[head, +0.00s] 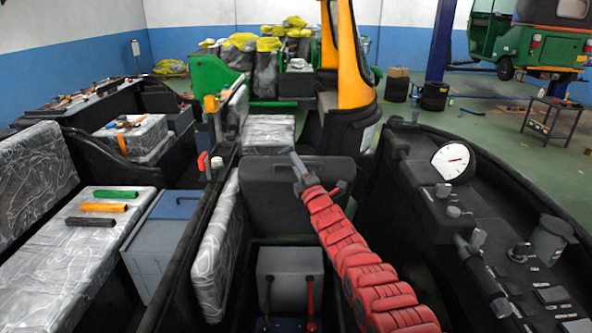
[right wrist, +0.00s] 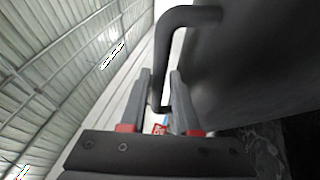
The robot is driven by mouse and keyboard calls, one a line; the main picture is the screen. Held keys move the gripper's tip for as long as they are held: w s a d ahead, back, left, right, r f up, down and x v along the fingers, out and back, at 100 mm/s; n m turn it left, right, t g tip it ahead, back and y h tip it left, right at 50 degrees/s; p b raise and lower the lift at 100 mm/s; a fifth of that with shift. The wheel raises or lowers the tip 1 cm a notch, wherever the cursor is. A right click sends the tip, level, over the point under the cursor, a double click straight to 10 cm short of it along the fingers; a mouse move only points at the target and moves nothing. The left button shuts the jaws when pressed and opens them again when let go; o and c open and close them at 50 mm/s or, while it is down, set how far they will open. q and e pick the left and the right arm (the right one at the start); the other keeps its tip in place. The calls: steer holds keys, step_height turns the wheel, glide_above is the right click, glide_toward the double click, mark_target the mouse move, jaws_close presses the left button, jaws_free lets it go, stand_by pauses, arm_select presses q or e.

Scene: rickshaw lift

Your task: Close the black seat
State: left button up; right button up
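The black seat (head: 265,200) stands as an upright dark panel in the middle of the head view, behind a grey box. Its large dark surface (right wrist: 255,65) fills the upper right of the right wrist view. A bent black handle (right wrist: 180,25) comes off that surface. My right gripper (head: 298,172), on the red arm, is at the panel's upper right part. In the right wrist view the gripper (right wrist: 161,95) has its fingers on either side of the handle, with narrow gaps showing, so it looks open around it. My left gripper is not in view.
The grey box (head: 290,280) with two levers stands below the panel. A dark console (head: 470,225) with a gauge and knobs is close on the right. Plastic-wrapped seats (head: 80,235) and a blue-grey box (head: 160,240) are on the left. An orange pillar (head: 350,60) rises behind.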

jaws_close()
stand_by(1.4)
